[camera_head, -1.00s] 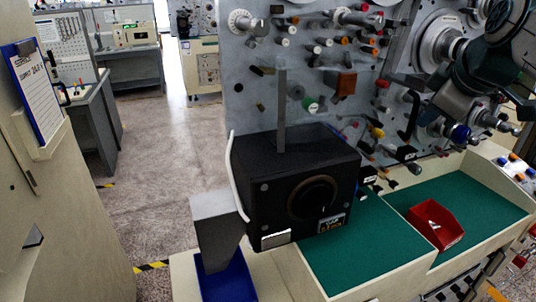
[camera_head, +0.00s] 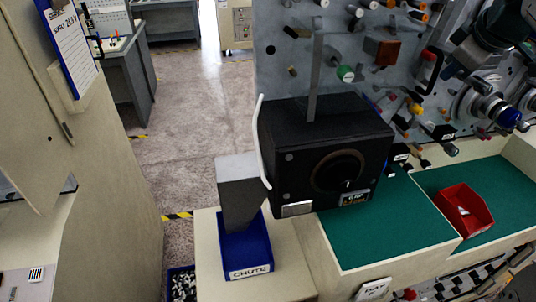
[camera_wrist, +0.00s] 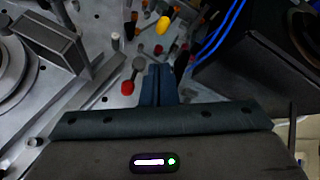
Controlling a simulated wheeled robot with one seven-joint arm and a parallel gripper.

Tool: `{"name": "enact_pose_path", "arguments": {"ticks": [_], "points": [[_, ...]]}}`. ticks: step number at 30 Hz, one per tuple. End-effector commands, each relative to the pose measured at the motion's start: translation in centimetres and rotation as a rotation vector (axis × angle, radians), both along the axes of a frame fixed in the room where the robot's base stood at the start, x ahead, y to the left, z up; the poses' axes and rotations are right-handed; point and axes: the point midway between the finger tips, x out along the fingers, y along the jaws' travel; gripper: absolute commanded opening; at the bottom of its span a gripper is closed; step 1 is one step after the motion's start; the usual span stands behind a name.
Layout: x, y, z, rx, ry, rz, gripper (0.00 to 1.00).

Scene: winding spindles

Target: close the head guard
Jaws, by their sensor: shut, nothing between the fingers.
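A black box-shaped head (camera_head: 330,150) with a round dial on its front stands left of the green work surface. A thin white curved bar (camera_head: 262,145) runs up its left edge; it may be the head guard, but I cannot tell for sure. My gripper (camera_wrist: 158,84) shows in the wrist view with its dark fingers together and empty. It points at a grey panel with coloured knobs. A dark box (camera_wrist: 245,65) lies to its right. In the head view my arm is at the upper right and its fingertips cannot be made out.
A grey chute (camera_head: 240,190) drops into a blue bin (camera_head: 246,248) left of the head. A red tray (camera_head: 462,210) sits on the green surface (camera_head: 390,232). Many knobs and pegs stick out of the panel. Blue cables (camera_wrist: 215,40) pass near my fingers.

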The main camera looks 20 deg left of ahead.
Motion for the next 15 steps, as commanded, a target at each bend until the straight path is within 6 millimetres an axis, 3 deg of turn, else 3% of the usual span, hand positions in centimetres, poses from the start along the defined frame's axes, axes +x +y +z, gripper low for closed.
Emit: {"name": "enact_pose_path", "arguments": {"ticks": [10,15], "points": [[-0.1,0.0,0.0,0.0,-0.001,0.001,0.0],[-1.0,-1.3,-0.1,0.001,-0.002,-0.001,0.0]]}}
